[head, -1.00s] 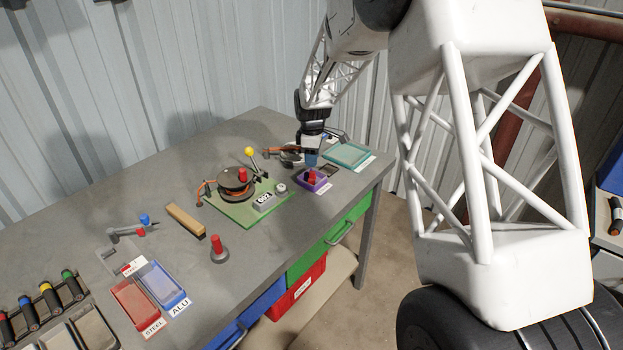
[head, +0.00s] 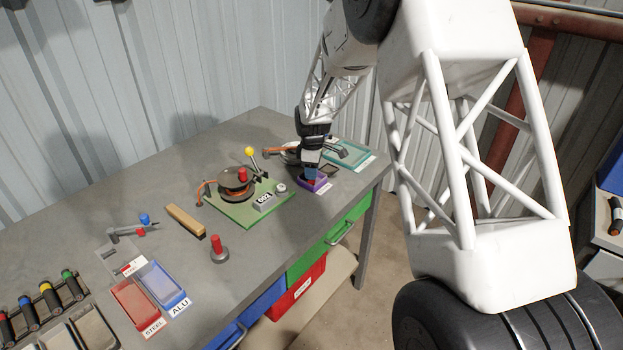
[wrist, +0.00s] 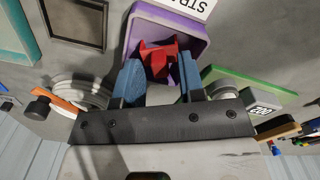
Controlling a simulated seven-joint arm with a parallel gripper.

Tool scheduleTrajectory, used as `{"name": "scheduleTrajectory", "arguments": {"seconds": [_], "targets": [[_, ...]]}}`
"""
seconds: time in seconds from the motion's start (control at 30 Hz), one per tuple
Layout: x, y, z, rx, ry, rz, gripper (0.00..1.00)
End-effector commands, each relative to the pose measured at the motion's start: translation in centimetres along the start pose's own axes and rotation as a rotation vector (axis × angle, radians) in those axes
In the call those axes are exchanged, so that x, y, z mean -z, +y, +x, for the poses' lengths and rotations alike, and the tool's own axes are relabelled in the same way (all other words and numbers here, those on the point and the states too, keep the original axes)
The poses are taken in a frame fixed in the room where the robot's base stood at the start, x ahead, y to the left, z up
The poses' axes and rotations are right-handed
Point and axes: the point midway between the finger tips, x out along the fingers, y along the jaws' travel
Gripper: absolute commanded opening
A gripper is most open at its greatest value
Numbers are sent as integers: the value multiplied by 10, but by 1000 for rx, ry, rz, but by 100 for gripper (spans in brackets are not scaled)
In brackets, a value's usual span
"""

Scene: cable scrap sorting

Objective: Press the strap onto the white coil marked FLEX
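A small purple tray (head: 324,187) stands near the table's right end; in the wrist view the tray (wrist: 196,22) has a partly cut-off label starting "STRA". Red straps (wrist: 157,55) lie in it. My gripper (head: 311,179) points down into the tray. In the wrist view its blue fingers (wrist: 160,68) are apart, one on each side of the red piece; I cannot tell whether they touch it. A white coil (wrist: 90,90) lies beside the tray, with an orange-handled tool at it. In the head view my gripper partly hides the coil, and no FLEX mark is readable.
A teal tray (head: 352,152) stands behind the purple one. To the left is a green board (head: 238,213) with a dark reel (head: 236,187) and a yellow-knobbed lever (head: 249,151). A red-topped post (head: 217,245) stands nearer the front. The table's front edge is close to the purple tray.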

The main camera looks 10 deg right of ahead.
Motion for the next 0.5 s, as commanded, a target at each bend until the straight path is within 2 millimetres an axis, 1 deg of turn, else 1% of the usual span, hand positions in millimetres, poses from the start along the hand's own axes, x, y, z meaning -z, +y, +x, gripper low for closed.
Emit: {"name": "scheduleTrajectory", "arguments": {"seconds": [0.07, 0.17, 0.3, 0.5], "targets": [[0, 0, 0, 0, 0, 0, 36], [0, 0, 0, 0, 0, 0, 22], [0, 0, 0, 0, 0, 0, 1], [0, 0, 0, 0, 0, 0, 0]]}}
